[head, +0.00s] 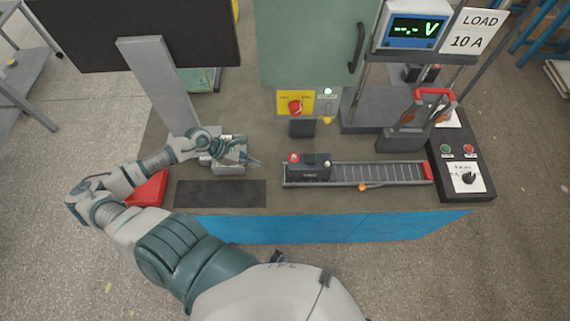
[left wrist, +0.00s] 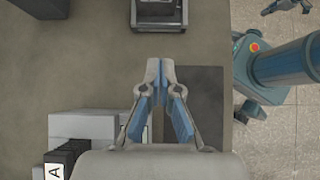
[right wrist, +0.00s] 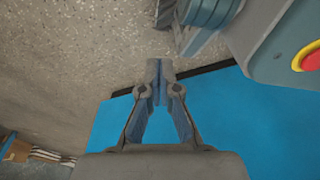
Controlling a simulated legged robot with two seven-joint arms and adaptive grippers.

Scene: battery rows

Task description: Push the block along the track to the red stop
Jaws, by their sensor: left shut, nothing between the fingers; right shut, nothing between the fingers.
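The dark block (head: 316,172) sits at the left end of the track (head: 375,174), which runs left to right with rollers or slats. The red stop (head: 428,170) is at the track's right end, well apart from the block. My left gripper (head: 254,163) is shut and empty, left of the block with a gap between them. In the left wrist view its closed fingertips (left wrist: 160,72) point toward the track end and block (left wrist: 158,10) at the top edge. My right gripper (right wrist: 161,72) is shut and empty, near the blue table front (right wrist: 220,110); the track is not in that view.
A dark mat (head: 220,194) lies on the table in front of the left gripper. A grey-white device (head: 228,168) stands beneath that gripper. A red tray (head: 150,188) is at the left. A black control box (head: 460,165) stands right of the stop, and a green cabinet (head: 305,45) behind.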

